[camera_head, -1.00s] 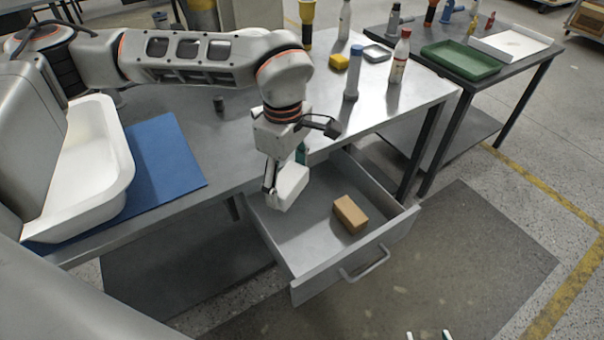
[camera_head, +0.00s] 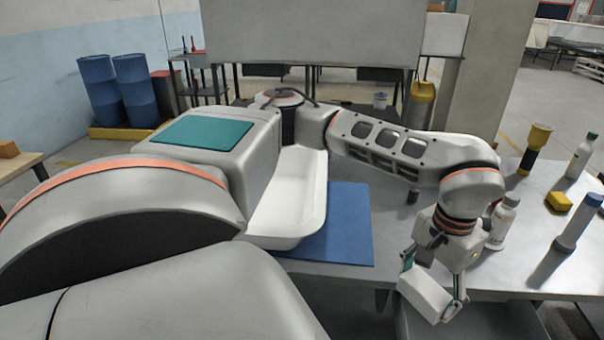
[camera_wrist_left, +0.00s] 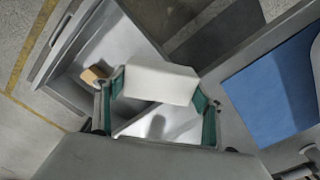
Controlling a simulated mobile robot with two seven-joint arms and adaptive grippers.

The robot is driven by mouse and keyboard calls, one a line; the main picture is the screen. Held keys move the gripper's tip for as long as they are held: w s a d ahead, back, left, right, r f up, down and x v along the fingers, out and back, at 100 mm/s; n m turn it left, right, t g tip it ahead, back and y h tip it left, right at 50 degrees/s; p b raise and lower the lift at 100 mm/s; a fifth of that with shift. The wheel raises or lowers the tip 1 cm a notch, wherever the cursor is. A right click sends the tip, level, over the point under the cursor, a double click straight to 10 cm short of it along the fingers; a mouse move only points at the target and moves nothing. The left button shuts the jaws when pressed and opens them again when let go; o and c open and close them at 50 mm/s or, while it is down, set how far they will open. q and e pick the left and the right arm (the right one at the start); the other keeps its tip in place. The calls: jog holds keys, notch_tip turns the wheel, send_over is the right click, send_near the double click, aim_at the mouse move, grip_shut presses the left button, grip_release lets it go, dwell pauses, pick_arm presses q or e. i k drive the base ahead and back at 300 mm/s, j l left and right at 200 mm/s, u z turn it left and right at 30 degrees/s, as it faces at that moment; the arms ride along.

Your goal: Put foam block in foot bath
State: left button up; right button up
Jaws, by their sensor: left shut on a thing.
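The white foam block (camera_head: 424,296) is in my left gripper (camera_head: 432,284), shut on it, tilted and in front of the table's near edge. In the left wrist view the foam block (camera_wrist_left: 160,82) sits between the green-lined fingers (camera_wrist_left: 160,100). The foot bath (camera_head: 296,200) is a long white tub on the blue mat (camera_head: 348,228), left of my gripper and apart from it. My body hides its left part. My right gripper is out of view.
The open drawer (camera_wrist_left: 70,88) holds a brown block (camera_wrist_left: 94,75). A white bottle (camera_head: 503,222), a blue-capped bottle (camera_head: 570,235), a yellow block (camera_head: 558,201) and a flashlight (camera_head: 534,150) stand or lie on the table's right side. The mat is otherwise bare.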

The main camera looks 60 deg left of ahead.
aim_at(277, 194)
jog(key=k+j, duration=0.5)
jog(key=k+j+u, duration=0.1)
jog(key=u, duration=0.9)
jog(key=k+j, duration=0.05)
